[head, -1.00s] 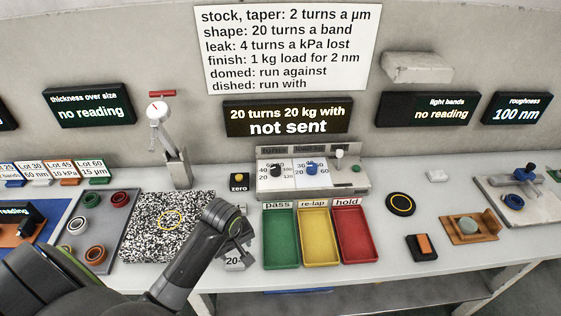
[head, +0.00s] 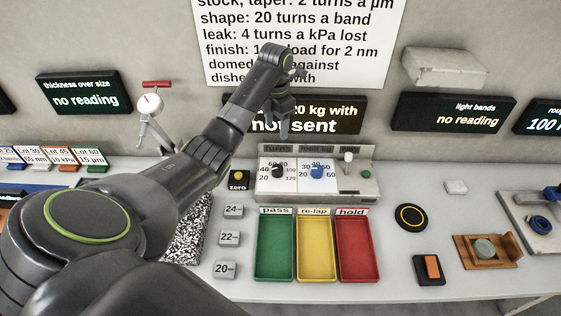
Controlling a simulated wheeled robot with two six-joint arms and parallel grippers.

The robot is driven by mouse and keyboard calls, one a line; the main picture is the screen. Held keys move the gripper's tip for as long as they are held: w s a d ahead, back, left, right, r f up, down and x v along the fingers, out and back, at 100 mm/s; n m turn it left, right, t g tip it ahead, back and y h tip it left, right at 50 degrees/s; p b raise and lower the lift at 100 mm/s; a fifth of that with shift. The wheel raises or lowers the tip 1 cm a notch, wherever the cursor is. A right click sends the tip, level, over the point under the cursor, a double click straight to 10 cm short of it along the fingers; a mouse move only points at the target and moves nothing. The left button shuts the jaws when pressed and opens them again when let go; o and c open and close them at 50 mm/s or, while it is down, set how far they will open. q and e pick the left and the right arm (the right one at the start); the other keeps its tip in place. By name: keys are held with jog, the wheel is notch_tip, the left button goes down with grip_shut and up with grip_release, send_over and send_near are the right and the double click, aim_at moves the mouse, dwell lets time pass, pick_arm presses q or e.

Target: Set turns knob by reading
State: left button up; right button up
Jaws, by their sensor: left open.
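The turns knob (head: 278,171) is the black knob on the left dial of the grey control box (head: 360,186). Its pointer is too small to read surely. The blue load knob (head: 317,171) is on the dial to its right. My left gripper (head: 284,132) points down above the turns knob, apart from it, in front of the display (head: 345,113). It is open and empty. My left arm hides part of that display, which reads "...20 kg with" and "not sent". The roughness display (head: 540,116) is cut off, showing "100". My right gripper is not in view.
Green pass (head: 274,278), yellow re-lap (head: 314,278) and red hold (head: 357,278) trays stand before the box. The zero button (head: 238,182) is at its left. A small lever (head: 348,158) rises on its right.

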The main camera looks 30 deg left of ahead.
pick_arm(q)
send_over(276, 168)
notch_tip(276, 168, down, 4)
notch_tip(276, 168, down, 13)
jog(key=shift+f+p, duration=0.1)
jog(key=shift+p, duration=0.35)
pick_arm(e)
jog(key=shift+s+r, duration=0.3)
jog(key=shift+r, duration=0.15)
pick_arm(q)
jog(key=c, duration=1)
